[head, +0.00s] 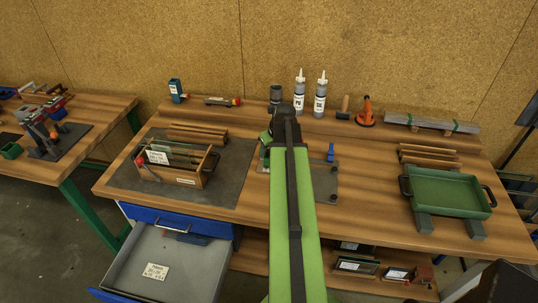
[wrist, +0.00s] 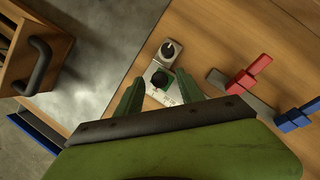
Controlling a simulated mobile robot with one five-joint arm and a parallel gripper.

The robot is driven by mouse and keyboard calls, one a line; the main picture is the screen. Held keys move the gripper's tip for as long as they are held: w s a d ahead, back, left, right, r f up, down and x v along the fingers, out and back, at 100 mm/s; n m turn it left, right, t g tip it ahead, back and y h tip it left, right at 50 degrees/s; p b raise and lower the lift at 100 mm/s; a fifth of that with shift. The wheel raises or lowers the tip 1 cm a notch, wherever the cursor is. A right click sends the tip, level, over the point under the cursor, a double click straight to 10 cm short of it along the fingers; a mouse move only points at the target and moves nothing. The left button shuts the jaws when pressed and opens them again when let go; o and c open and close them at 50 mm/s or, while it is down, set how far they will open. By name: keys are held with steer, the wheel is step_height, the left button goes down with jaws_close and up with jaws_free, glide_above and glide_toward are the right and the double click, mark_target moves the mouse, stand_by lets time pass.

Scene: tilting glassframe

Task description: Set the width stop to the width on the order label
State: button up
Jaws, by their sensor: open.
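In the wrist view, my gripper (wrist: 158,88) is open, its two green fingers on either side of a black knob (wrist: 159,78). The knob sits on a small metal slide beside a pale scale strip (wrist: 163,97), which I take to be the width stop. I cannot tell whether the fingers touch the knob, and the scale's numbers are too small to read. In the head view my arm hides this spot. A white label (head: 157,271) lies in the open drawer; another (head: 157,155) is at the wooden crate. I cannot tell which is the order label.
A second black knob (wrist: 169,50) stands just beyond the first. A red clamp (wrist: 249,74) and a blue clamp (wrist: 296,118) stand to the right. The wooden crate (head: 190,178) is left on a grey mat; a green tray (head: 447,193) is right. Bottles (head: 320,97) stand behind.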

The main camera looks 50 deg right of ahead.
steer(key=shift+r, duration=0.1)
steer(key=shift+c, duration=0.5)
jaws_close()
stand_by(0.8)
